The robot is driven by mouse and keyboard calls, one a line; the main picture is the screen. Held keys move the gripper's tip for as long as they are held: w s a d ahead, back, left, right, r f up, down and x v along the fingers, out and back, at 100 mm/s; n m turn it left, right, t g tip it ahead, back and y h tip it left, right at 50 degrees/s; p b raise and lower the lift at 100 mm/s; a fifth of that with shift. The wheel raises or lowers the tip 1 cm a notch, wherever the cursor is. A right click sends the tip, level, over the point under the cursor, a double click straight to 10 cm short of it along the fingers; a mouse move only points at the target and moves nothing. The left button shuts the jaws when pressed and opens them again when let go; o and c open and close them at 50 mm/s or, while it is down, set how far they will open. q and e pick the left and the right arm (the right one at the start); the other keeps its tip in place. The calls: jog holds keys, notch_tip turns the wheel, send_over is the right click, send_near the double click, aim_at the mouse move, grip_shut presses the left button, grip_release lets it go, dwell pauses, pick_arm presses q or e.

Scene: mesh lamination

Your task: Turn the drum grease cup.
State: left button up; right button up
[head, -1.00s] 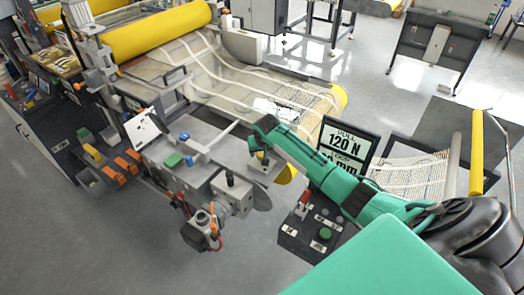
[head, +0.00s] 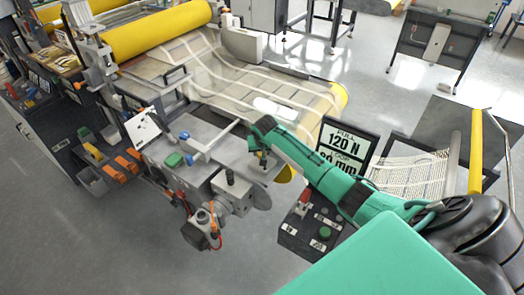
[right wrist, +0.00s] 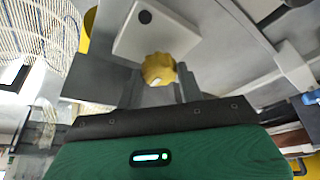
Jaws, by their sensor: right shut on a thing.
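The drum grease cup (right wrist: 158,69) shows in the right wrist view as a small brass-yellow knob with a scalloped rim and a pale mark. It sits beside a light grey block with a dark round hole. My right gripper (right wrist: 159,88) has its two fingers on either side of the cup and is shut on it. In the head view my right gripper (head: 264,160) points down at the grey plate at the machine's near end. The cup is too small and covered to make out there. My left gripper is in neither view.
A display (head: 343,145) reading 120 N stands right of the gripper. Below it is a control box (head: 312,228) with a red lever and a green button. Mesh (head: 265,85) runs behind. Floor is clear at lower left.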

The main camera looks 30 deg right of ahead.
jog(key=shift+a+r+m+g+h+p, duration=0.15)
jog(key=shift+m+g+h+p, duration=0.15)
jog(key=shift+m+p, duration=0.95)
jog(key=shift+m, duration=0.55)
jog(key=shift+w+m+g+h+p, duration=0.1)
jog(key=shift+m+g+h+p, duration=0.3)
jog(key=shift+m, duration=0.7)
jog(key=shift+m+g+h, duration=0.4)
jog(key=shift+m+g, duration=0.1)
jog(key=shift+m, duration=0.7)
jog(key=o, duration=1)
jog(key=shift+w, duration=0.1)
